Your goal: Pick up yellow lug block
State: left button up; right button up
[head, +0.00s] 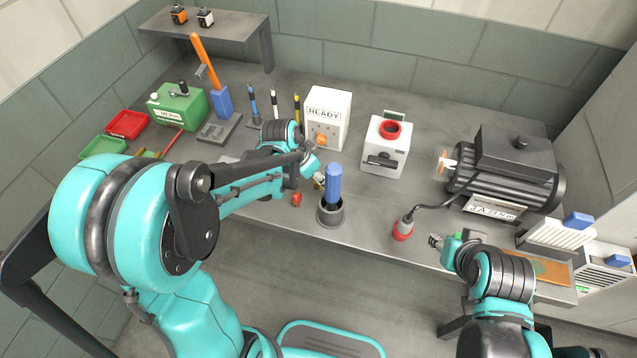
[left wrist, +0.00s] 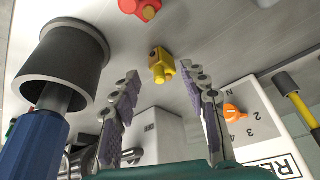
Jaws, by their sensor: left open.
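The yellow lug block (left wrist: 160,65) lies on the grey bench in the left wrist view. It is small, with a stub on one side and a dark hole in its face. My left gripper (left wrist: 157,108) is open, its two fingers on either side of the line to the block, with the block just beyond the fingertips and not visibly touched. In the head view my left gripper (head: 318,181) is low over the bench, left of the blue-handled tool, and largely hides the block. My right gripper (head: 437,241) is at the bench's front edge; its jaw opening is too small to judge.
A dark cup (head: 330,212) holding a blue-handled tool (head: 334,180) stands close beside my left gripper. A red block (head: 297,200) lies nearby. The white READY box (head: 327,118) with an orange knob stands behind. A red-ended cable (head: 403,229) and dark pump motor (head: 505,175) are right.

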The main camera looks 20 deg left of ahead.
pick_arm(q)
grip_shut()
jog(key=shift+s, duration=0.1)
